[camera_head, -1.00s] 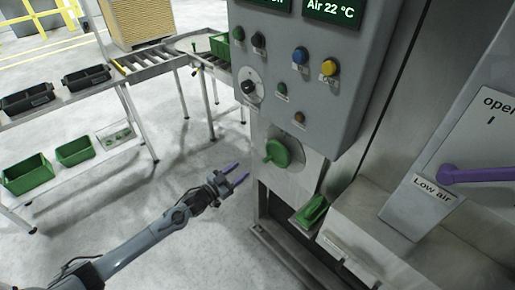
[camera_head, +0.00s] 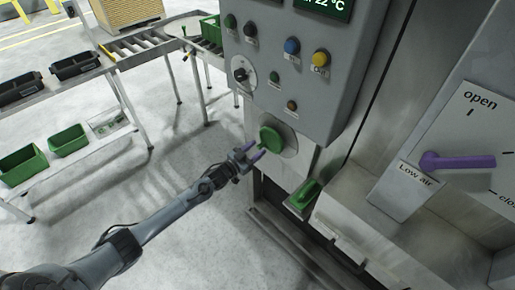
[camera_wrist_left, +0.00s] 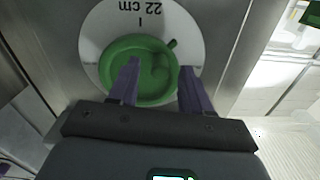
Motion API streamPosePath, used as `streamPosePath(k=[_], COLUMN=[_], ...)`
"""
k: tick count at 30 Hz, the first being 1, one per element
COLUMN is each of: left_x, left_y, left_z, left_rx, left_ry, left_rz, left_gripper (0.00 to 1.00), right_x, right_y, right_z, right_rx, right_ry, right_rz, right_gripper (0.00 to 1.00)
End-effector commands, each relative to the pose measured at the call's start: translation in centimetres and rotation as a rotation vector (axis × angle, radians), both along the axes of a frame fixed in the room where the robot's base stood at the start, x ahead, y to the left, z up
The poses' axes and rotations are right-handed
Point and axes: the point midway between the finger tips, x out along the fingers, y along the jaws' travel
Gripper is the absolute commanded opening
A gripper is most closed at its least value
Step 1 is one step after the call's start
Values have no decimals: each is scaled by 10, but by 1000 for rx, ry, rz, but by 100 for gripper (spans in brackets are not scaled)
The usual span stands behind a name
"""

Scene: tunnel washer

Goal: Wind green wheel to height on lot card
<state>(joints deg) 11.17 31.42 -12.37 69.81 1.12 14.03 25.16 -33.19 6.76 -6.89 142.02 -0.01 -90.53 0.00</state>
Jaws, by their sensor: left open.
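The green wheel (camera_head: 271,139) is mounted on a pale round dial on the front of the grey machine, below the button panel. In the left wrist view the green wheel (camera_wrist_left: 140,68) has a small knob at its upper right rim, and the dial plate (camera_wrist_left: 97,32) carries an upside-down "22 cm" mark. My left gripper (camera_head: 254,152) is open, its two purple fingers pointing at the wheel. In the left wrist view the left gripper (camera_wrist_left: 158,82) overlaps the wheel's near side; I cannot tell whether it touches. No lot card can be made out. My right gripper is out of view.
The control panel (camera_head: 290,75) with coloured buttons juts out above the wheel. A green handle (camera_head: 303,196) sits below right. A purple lever (camera_head: 455,161) is at right. Roller conveyor (camera_head: 140,42) and green bins (camera_head: 68,140) stand left. Floor between is clear.

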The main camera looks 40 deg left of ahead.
Motion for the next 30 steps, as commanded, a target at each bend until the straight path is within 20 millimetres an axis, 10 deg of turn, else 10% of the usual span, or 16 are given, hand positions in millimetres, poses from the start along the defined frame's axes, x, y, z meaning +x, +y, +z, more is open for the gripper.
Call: streamPosePath(k=[17, 26, 30], left_x=[15, 15, 15], left_y=[-2, -2, -2], left_z=[0, 0, 0], left_rx=[0, 0, 2], left_ry=[0, 0, -1], left_rz=[-1, -1, -1], left_gripper=[47, 1, 0], right_x=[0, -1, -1], right_y=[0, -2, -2], right_z=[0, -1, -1], right_rx=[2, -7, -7], right_ry=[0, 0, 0], right_rz=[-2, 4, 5], right_gripper=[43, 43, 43])
